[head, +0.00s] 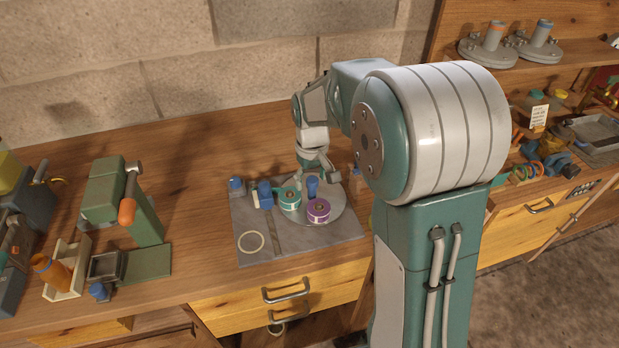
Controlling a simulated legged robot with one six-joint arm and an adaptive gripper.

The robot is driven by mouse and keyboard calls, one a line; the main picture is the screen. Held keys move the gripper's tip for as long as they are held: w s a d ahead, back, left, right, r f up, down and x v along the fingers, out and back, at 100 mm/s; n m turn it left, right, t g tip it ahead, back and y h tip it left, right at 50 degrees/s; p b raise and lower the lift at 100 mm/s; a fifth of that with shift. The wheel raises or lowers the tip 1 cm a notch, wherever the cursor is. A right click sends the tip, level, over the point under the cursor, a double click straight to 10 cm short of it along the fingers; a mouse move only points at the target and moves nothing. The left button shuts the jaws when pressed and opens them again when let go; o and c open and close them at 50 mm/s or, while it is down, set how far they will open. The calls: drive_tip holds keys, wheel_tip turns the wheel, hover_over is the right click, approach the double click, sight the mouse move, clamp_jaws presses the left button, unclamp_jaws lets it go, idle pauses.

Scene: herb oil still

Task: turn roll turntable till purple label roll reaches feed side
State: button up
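A round grey turntable (335,212) sits on a grey base plate (260,222) on the wooden bench. The purple label roll (318,209) lies on the front part of the turntable. A teal roll (290,199) lies to its left. A blue upright piece (312,187) stands behind the purple roll. My gripper (316,180) points down over the back of the turntable, close to the blue piece. I cannot tell whether it touches it or how far its fingers are apart. Part of the turntable's back is hidden by my gripper.
Blue blocks (265,194) and a dark slotted strip stand left of the turntable. A pale ring (251,242) lies at the plate's front left. A green press (122,205) stands further left. Bare bench lies between press and plate. My arm hides the bench to the right.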

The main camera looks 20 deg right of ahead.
drive_tip(key=shift+d, duration=0.55)
drive_tip(key=c, duration=0.5)
drive_tip(key=shift+a, duration=0.2)
drive_tip(key=c, duration=0.5)
drive_tip(key=shift+a, duration=0.35)
clamp_jaws()
drive_tip(key=shift+d, duration=0.2)
